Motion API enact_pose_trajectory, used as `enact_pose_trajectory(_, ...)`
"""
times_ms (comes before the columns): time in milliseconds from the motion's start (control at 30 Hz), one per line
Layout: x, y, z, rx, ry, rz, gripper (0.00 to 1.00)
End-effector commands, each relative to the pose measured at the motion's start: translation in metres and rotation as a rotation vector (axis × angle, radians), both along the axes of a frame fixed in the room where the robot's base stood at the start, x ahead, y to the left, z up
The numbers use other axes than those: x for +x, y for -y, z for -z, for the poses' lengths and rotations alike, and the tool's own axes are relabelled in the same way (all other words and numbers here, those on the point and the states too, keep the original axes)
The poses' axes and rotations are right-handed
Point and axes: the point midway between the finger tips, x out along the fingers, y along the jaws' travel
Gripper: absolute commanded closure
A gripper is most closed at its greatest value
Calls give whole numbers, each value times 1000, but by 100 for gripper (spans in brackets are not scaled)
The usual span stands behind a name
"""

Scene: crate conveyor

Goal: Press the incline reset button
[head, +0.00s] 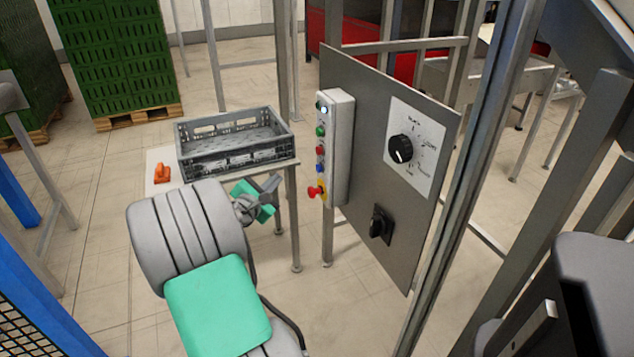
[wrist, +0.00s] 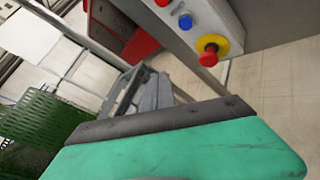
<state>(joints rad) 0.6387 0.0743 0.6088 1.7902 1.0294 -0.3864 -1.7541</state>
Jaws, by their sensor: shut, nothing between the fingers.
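A pale button box (head: 342,140) is fixed to the left edge of a grey control panel (head: 375,225). Down its face run a lit white button (head: 323,109), a green button (head: 320,131), a red button (head: 320,150), a blue button (head: 320,168) and a red mushroom button (head: 316,191) on yellow. No label shows which is the incline reset. My gripper (head: 272,183) is shut and empty, left of the box and apart from it. In the wrist view, the blue button (wrist: 185,21) and mushroom button (wrist: 209,48) lie beyond the fingers (wrist: 148,88), up and right.
A black rotary dial (head: 400,149) and a black switch (head: 380,224) are on the panel. A grey crate (head: 235,163) sits on a small table left of the box, with an orange object (head: 161,173) beside it. Steel posts stand right of the panel.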

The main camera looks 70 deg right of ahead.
Motion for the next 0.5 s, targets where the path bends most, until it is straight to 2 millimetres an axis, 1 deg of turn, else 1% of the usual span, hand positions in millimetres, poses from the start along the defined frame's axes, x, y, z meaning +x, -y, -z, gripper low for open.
enact_pose_trajectory(300,-1,1,-2,1,1,0,100)
enact_pose_trajectory(367,-3,3,-2,1,1,0,100)
enact_pose_trajectory(500,-14,14,-3,3,2,2,100)
